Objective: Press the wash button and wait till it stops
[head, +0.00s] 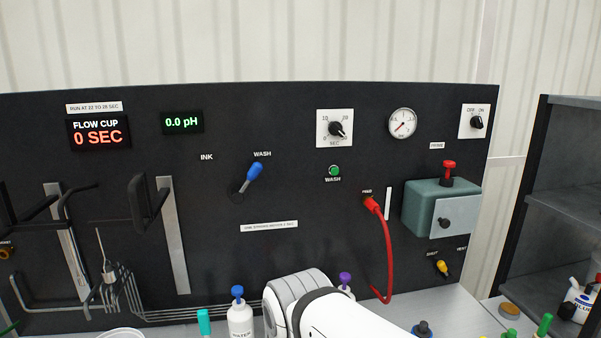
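The green wash button (334,171) sits on the black panel (300,265), with a "WASH" label below it. Nothing touches it. A blue-handled lever (253,174) to its left points up toward another "WASH" label, away from "INK". The dial knob (336,129) marked SEC is above the button. The flow cup display (98,133) reads 0 SEC and the pH display (182,122) reads 0.0 pH. My white arm shows at the bottom centre, below the button; my gripper is out of view.
A red hose (386,250) hangs right of the button, near a teal box (430,208) with a red knob. A gauge (402,123) is above. A blue-capped bottle (239,316) stands by my arm. Black hooks (150,200) stick out at the left.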

